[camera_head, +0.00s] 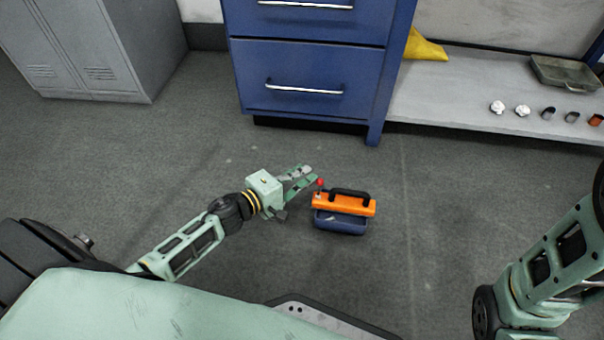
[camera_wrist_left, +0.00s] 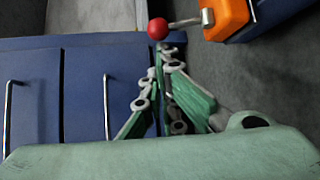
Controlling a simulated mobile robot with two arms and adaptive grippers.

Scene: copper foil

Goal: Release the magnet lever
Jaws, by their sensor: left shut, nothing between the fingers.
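The orange magnet (camera_head: 325,204) has a black handle (camera_head: 350,193) on top and sits on a dark blue base (camera_head: 340,225) close to the floor. Its lever ends in a red knob (camera_head: 319,182) at the left end. My left gripper (camera_head: 311,171) is shut and empty, with its tips right beside the knob. In the left wrist view the red knob (camera_wrist_left: 157,28) is just beyond the closed fingertips (camera_wrist_left: 166,50). The metal lever rod (camera_wrist_left: 185,22) runs from it to the orange body (camera_wrist_left: 228,18). I cannot tell whether the tips touch the knob. My right gripper is out of view.
A blue drawer cabinet (camera_head: 310,65) stands behind, with a grey locker (camera_head: 90,50) to the left. A low grey shelf (camera_head: 450,90) at right holds a metal tray (camera_head: 566,73), a yellow item (camera_head: 424,46) and several small parts. The grey floor around the magnet is clear.

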